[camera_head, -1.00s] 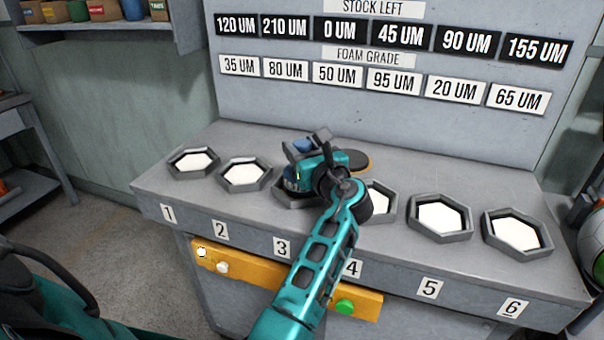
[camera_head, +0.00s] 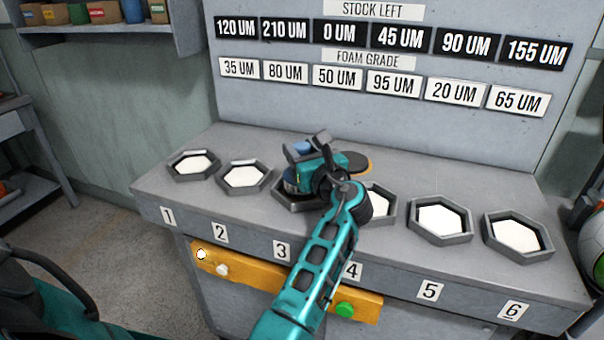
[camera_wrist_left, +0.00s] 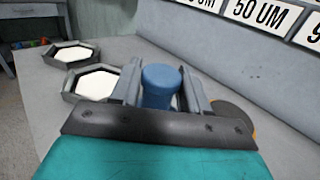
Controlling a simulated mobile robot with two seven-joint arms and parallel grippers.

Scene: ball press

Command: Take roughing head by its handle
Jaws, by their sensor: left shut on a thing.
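A blue round-topped handle (camera_wrist_left: 160,86) stands upright between the two grey fingers of my left gripper (camera_wrist_left: 158,92) in the left wrist view. The fingers are shut on it. In the head view my left gripper (camera_head: 304,147) is over the pocket numbered 3, and the blue handle (camera_head: 300,148) shows only in part. The working face under the handle is hidden by the gripper. A dark flat disc with an orange rim (camera_head: 359,162) lies on the bench right of the gripper; it also shows in the left wrist view (camera_wrist_left: 238,120). My right gripper is out of view.
Hexagonal pockets with white pads sit along the grey bench (camera_head: 415,175), numbered 1 to 6. Behind it stands a panel (camera_head: 285,110) with stock and foam grade labels. An orange strip (camera_head: 275,280) with a green button (camera_head: 345,307) is on the front.

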